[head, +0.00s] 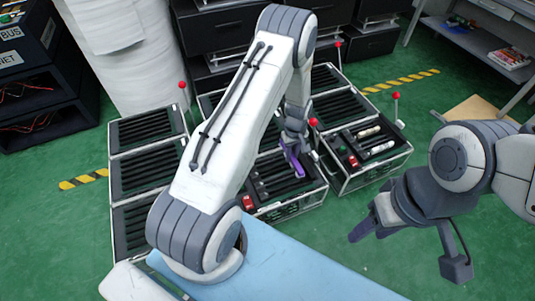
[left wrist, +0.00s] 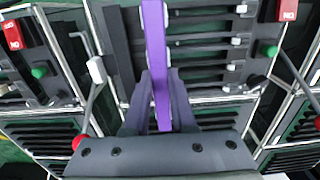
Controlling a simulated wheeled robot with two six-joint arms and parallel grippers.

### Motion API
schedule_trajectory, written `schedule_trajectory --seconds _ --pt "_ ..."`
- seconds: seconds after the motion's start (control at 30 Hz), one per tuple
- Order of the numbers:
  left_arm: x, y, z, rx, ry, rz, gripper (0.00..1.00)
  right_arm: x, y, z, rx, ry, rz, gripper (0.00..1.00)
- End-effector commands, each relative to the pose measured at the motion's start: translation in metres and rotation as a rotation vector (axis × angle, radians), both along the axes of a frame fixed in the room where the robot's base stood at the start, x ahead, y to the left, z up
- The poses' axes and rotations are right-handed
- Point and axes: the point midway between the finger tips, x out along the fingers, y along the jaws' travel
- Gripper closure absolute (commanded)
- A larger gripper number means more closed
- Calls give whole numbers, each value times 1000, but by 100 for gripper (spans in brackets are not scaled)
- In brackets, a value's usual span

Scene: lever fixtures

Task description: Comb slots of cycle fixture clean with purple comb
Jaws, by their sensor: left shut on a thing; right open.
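The purple comb (head: 293,160) is in my left gripper (head: 292,142), above the middle slotted fixture (head: 288,205). In the left wrist view the comb (left wrist: 155,50) is a long flat purple bar, and the left gripper (left wrist: 156,105) is shut on it. Dark slots (left wrist: 205,62) lie to the right of the comb, with small white pieces at their ends. I cannot tell whether the comb touches the fixture. I cannot tell which fixture is the cycle one. My right gripper (head: 375,222) is open and empty, over the floor at the right.
A slotted fixture (head: 147,130) stands at the left and another (head: 365,150) at the right. Red-knobbed levers (head: 396,97) stick up from the fixtures. A red switch block (head: 248,202) sits on the middle one.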

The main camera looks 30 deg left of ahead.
Motion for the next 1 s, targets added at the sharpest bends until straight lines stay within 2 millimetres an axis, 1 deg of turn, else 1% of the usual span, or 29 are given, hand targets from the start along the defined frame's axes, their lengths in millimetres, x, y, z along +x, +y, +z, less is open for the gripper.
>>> schedule_trajectory --seconds 0.03,0.1,0.33,1.0 --pt "0 1 9 0 0 1 100 0 0 8 0 0 0 50" --pt "0 1 14 0 0 1 100 0 0 13 0 0 0 50" --pt "0 2 28 0 0 3 100 0 0 25 0 0 0 50" --pt "-1 2 29 0 0 3 100 0 0 27 0 0 0 50"
